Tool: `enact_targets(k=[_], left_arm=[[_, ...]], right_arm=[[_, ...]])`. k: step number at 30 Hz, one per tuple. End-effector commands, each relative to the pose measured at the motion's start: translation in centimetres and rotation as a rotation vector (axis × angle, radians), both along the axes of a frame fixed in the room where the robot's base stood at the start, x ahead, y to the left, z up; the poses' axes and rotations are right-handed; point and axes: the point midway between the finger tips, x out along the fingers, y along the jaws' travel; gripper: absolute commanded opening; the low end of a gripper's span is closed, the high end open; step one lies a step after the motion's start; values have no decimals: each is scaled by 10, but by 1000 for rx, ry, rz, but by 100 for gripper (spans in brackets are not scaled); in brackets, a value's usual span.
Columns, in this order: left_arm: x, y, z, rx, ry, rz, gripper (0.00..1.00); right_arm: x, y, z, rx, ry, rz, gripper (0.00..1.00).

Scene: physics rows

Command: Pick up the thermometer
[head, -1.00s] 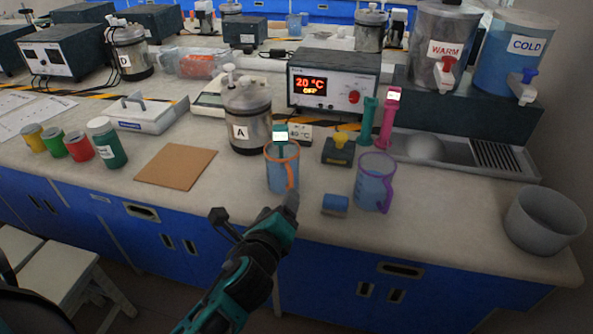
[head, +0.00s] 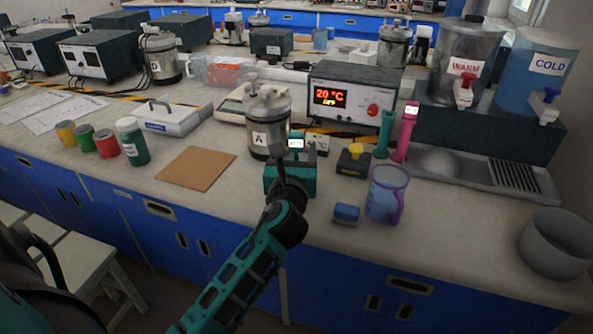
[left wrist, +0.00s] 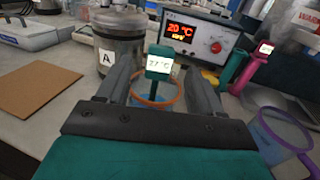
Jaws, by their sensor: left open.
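The thermometer (left wrist: 159,62) has a teal head with a lit display that seems to read 27 °C. It stands in an orange-rimmed jug (left wrist: 156,102) of bluish liquid; its lower part is hidden. In the head view, only the thermometer's display (head: 296,143) shows clearly above my left gripper (head: 291,164), which hides the jug. In the left wrist view, my left gripper (left wrist: 160,82) is open, with one finger on each side of the thermometer's head. I cannot tell whether either finger touches it. My right gripper is not in view.
Metal pot A (head: 268,122) stands close behind the left gripper. To the right are a blue cylinder (head: 346,214), a purple-handled jug (head: 384,192), a yellow-topped block (head: 353,160), and green (head: 384,135) and pink (head: 404,133) upright devices. A brown board (head: 197,168) lies left.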

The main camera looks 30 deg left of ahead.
Motion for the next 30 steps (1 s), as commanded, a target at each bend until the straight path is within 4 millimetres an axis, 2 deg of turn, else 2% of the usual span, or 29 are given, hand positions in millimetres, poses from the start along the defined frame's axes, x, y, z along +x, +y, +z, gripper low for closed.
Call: enact_targets(k=[9,19,30], left_arm=[[38,21,-3,0,-1,0,66],[45,25,-3,-1,0,0,66],[44,25,-3,-1,0,0,32]], right_arm=[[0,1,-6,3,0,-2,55],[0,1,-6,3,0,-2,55],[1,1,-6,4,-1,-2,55]])
